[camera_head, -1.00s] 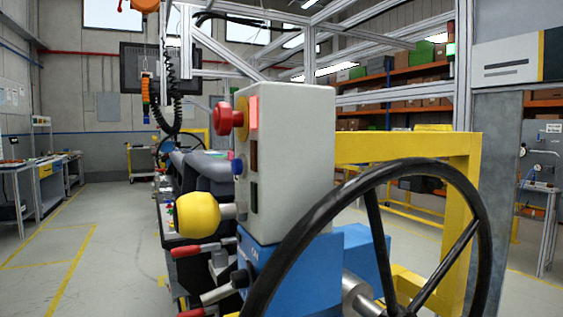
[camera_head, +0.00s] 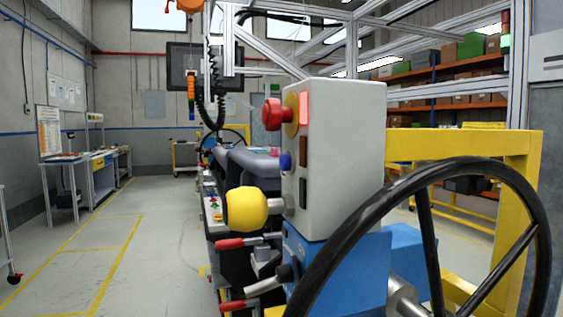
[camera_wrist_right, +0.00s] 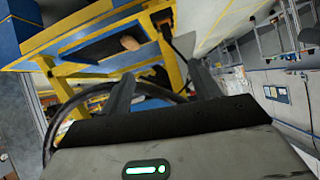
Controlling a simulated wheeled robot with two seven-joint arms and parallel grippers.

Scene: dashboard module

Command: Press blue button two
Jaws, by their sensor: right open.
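A small blue button (camera_head: 286,161) sticks out of the left side of a grey control box (camera_head: 345,150), below a red mushroom knob (camera_head: 272,114). Smaller coloured controls (camera_head: 212,200) show on a dashboard module further back; they are too small to tell apart, and I cannot tell which is blue button two. My right gripper (camera_wrist_right: 163,85) shows only in the right wrist view, its two dark fingers apart with nothing between them. The blue button does not show in that view. My left gripper is not in view.
A black steering wheel (camera_head: 335,240) and a yellow frame (camera_head: 465,146) stand close at the right. A yellow ball knob (camera_head: 246,208) and red-tipped levers (camera_head: 238,242) stick out left of the box. The floor (camera_head: 165,240) to the left is clear.

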